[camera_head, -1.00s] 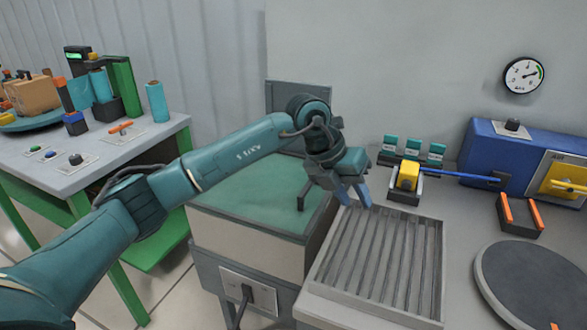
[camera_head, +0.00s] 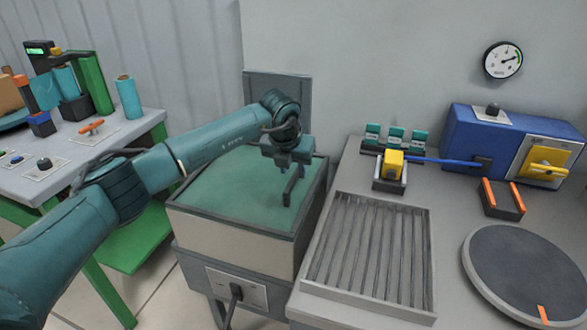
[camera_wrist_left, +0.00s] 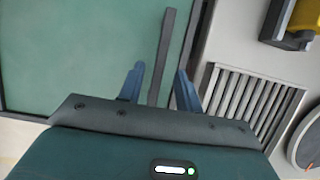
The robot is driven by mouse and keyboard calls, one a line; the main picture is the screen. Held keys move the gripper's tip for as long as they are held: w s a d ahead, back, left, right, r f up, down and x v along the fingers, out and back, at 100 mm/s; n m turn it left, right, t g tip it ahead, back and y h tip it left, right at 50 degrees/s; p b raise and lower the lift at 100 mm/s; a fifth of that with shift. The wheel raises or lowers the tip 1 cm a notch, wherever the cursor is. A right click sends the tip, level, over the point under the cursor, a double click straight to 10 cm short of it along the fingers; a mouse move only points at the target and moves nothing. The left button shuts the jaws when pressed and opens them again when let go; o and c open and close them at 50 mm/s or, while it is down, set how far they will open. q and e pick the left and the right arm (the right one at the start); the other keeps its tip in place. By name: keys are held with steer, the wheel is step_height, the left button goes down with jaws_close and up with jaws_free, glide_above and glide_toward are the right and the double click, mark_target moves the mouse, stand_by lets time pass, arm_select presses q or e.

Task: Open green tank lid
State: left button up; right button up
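My right gripper is in neither view.
A slatted grey tray (camera_head: 370,255) lies on the counter right of the tank. A grey panel (camera_head: 275,90) stands behind the tank. A cluttered side table (camera_head: 80,150) is at left.

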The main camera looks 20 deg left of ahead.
arm_select(q)
steer(key=shift+x, duration=1.1)
jaws_close()
